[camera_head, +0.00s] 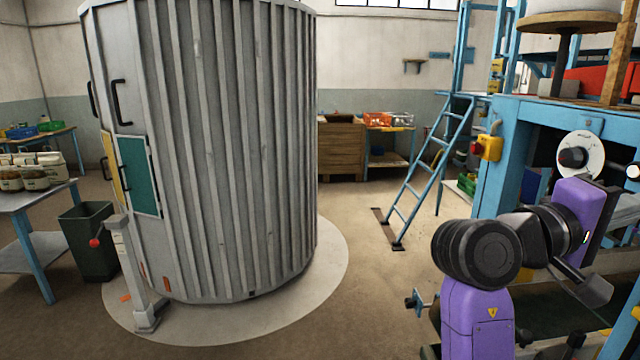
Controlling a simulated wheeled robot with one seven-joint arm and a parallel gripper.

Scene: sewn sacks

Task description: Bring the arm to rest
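My arm, purple with dark grey joints, shows at the lower right. It is folded, with a purple link rising to a round dark joint and another purple part further right. A dark, blunt piece (588,286) juts out below that part and seems to be my gripper. Its fingertips cannot be made out, so I cannot tell whether it is open or shut. I see nothing held at it. The arm is in front of the blue frame (505,165); whether they touch is not clear.
A large ribbed grey cylinder (215,150) stands on a pale round floor plate (325,275). Left are a dark bin (88,245), a grey post (130,270) and a table (35,200) with several sacks (30,172). A blue ladder (432,165) leans behind my arm. Open floor (375,300) lies between.

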